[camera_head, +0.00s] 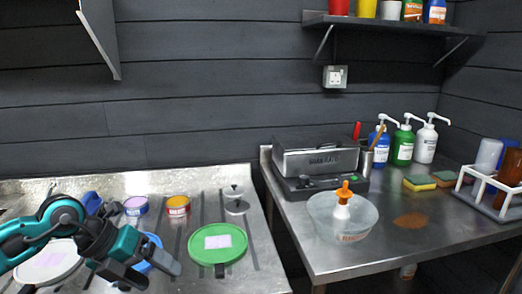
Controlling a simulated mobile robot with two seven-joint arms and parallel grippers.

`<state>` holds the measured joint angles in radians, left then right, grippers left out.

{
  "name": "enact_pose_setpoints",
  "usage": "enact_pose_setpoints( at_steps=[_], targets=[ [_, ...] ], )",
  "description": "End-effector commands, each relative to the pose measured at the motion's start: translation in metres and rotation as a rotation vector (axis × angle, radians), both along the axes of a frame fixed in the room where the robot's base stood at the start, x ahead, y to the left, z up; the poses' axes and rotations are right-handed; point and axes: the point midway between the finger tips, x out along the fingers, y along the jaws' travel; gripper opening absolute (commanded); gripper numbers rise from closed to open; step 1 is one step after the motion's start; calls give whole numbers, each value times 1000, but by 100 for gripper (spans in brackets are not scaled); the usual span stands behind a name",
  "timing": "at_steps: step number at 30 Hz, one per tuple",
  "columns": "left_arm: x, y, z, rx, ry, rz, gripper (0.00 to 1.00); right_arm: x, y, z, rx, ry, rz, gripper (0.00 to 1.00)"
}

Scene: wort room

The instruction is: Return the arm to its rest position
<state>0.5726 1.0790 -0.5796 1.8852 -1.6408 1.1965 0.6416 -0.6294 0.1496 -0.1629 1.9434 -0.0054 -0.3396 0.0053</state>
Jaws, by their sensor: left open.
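My left arm comes in from the left edge, teal and black, over the left metal counter (262,228). My left gripper (152,270) is open, with no object seen between its fingers. It is in front of a blue round item (150,244), which it partly hides. I cannot tell whether it touches anything. My right gripper is not in view.
A green round board (218,243), an orange tin (178,206) and a purple-topped tin (136,206) are near the left gripper. A white plate (45,262) lies under the arm. The right counter holds a glass bowl (342,220), a grill (315,160) and pump bottles.

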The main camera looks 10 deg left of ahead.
Motion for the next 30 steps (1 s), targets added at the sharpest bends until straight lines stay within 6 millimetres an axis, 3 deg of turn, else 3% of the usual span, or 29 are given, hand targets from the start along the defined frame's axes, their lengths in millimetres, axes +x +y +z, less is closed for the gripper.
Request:
enact_pose_setpoints(
  at_steps=[1,4,6,9,13,17,21,24,27,30],
  targets=[
    [-10,-38,-7,-158,20,-33,82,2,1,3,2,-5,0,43],
    [-24,-102,-2,-518,44,-23,82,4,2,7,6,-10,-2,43],
    [-29,-131,7,-761,62,46,82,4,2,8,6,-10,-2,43],
    [-27,-149,16,-1076,102,231,82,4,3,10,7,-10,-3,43],
    [-19,-137,0,-1387,180,607,82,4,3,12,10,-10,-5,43],
    [-27,-106,-57,-1553,305,1092,82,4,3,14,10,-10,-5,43],
    [-70,-81,-138,-1559,486,1597,82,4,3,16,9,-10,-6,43],
    [-104,-77,-178,-1508,597,1831,82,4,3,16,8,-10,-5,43],
    [-129,-77,-201,-1461,676,1972,82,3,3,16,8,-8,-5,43],
    [-142,-78,-212,-1436,717,2039,82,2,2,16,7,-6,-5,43]
  ],
)
